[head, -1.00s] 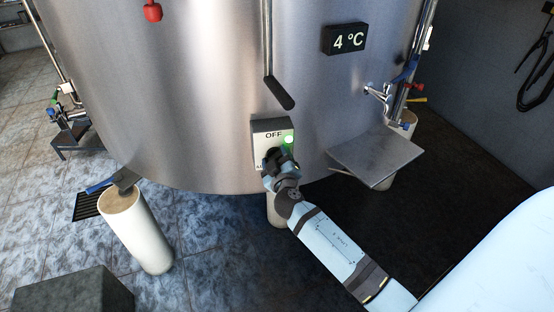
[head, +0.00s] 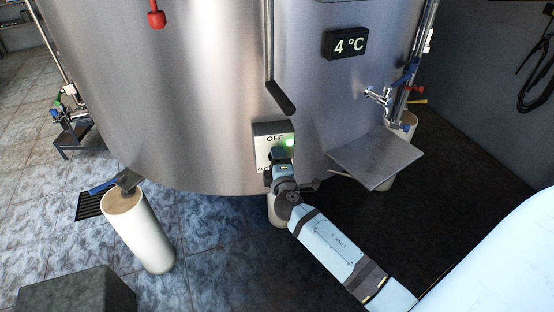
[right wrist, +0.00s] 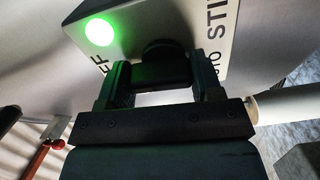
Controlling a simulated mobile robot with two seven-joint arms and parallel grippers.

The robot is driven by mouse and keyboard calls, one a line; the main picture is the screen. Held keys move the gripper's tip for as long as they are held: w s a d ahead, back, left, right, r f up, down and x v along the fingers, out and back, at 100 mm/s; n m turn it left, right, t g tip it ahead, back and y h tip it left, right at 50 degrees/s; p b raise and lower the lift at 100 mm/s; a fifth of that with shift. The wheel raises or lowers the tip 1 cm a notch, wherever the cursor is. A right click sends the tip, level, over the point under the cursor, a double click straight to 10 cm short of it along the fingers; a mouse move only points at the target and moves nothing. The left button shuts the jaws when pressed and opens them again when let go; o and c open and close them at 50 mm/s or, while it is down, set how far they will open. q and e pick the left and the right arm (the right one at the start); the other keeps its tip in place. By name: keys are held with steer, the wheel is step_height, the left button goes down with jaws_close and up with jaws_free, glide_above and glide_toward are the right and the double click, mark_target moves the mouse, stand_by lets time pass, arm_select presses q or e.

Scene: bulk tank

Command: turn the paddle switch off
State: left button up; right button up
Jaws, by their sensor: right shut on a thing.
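The switch box (head: 263,143) is a light plate on the steel tank, marked OFF at its top, with a lit green lamp (head: 290,141). My right gripper (head: 276,155) is at the front of the box and covers most of the paddle. In the right wrist view the black paddle (right wrist: 166,66) sits between the two fingers of the right gripper (right wrist: 162,78), which are shut on it. The green lamp also shows there (right wrist: 99,32). The paddle's exact pointing is hard to tell. My left gripper is not in view.
The steel tank (head: 190,100) fills the middle. A black-ended lever (head: 281,98) hangs above the box. A 4 °C display (head: 346,43) is at upper right. A grey shelf (head: 377,158) juts out right of the box. A white tank leg (head: 144,232) stands at lower left.

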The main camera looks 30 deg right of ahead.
steer(key=shift+n, duration=0.6)
steer(key=o, duration=0.9)
steer(key=shift+s, duration=0.1)
steer(key=b+v, duration=0.1)
steer(key=v, duration=1.2)
steer(key=shift+s+a, duration=0.15)
steer(key=shift+s, duration=0.2)
